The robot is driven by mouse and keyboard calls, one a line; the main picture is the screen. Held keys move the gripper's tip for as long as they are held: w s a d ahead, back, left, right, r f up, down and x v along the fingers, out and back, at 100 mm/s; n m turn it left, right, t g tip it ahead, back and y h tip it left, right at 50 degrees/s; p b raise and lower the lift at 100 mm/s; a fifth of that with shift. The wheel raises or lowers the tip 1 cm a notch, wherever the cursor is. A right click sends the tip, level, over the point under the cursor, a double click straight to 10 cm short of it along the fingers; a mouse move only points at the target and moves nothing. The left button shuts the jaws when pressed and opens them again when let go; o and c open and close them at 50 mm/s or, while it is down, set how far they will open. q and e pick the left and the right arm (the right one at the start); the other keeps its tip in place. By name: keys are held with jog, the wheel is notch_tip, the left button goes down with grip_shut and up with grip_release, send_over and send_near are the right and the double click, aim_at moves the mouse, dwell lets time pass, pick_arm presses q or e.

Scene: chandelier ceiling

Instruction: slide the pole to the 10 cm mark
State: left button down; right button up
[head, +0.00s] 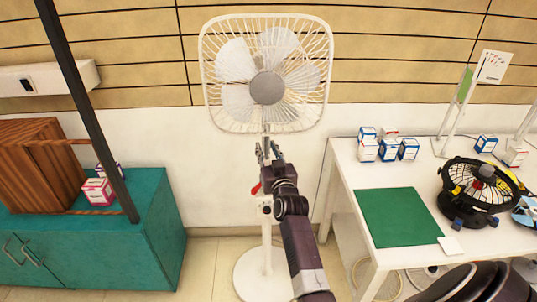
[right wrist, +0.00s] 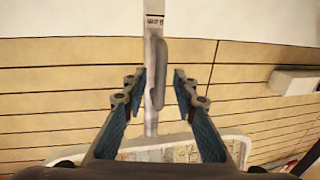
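A white standing fan (head: 266,88) is in the middle of the head view, with its pole (head: 267,232) going down to a round base (head: 254,283). A red lever (head: 256,188) shows beside the pole. My right gripper (head: 267,150) is at the upper pole, just below the fan cage. In the right wrist view my right gripper (right wrist: 164,78) is open, with its fingers apart on both sides of a grey rounded bar (right wrist: 160,78). The pole (right wrist: 151,118) runs behind it. Small marks (right wrist: 154,22) show on the pole's wide part, too small to read. My left gripper is not in view.
A white table (head: 345,160) at right holds small boxes (head: 408,149), a green mat (head: 398,216) and a black fan (head: 480,190). A teal cabinet (head: 130,258) with a wooden box (head: 40,165) stands at left.

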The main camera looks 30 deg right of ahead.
jog(key=v, duration=1.1)
jog(key=shift+s+a, duration=0.15)
jog(key=shift+s, duration=0.25)
jog(key=s+a+f+n+g+y, duration=0.15)
jog(key=a+f, duration=0.35)
jog(key=f, duration=0.7)
jog(key=a+f+n+g+y, duration=0.1)
jog(key=a+f+g+y, duration=0.25)
jog(key=f, duration=0.75)
jog(key=s+a+f+n+g, duration=0.1)
jog(key=s+a+f, duration=0.2)
jog(key=s+f, duration=0.35)
jog(key=s+a+f+g, duration=0.1)
jog(key=s+a+f, duration=0.2)
jog(key=f, duration=0.7)
jog(key=s+a+f+n+g+y, duration=0.2)
jog(key=s+a+f+g, duration=0.15)
jog(key=s+f, duration=0.95)
jog(key=s+d+f+g, duration=0.1)
jog(key=s+f, duration=0.3)
jog(key=s, duration=0.8)
jog(key=s+d+f+n+g, duration=0.1)
jog(key=s+f+g, duration=0.2)
jog(key=s, duration=1)
jog(key=shift+s+d+f+g+h, duration=0.35)
jog(key=shift+d+g+h, duration=0.05)
jog(key=shift+g, duration=0.35)
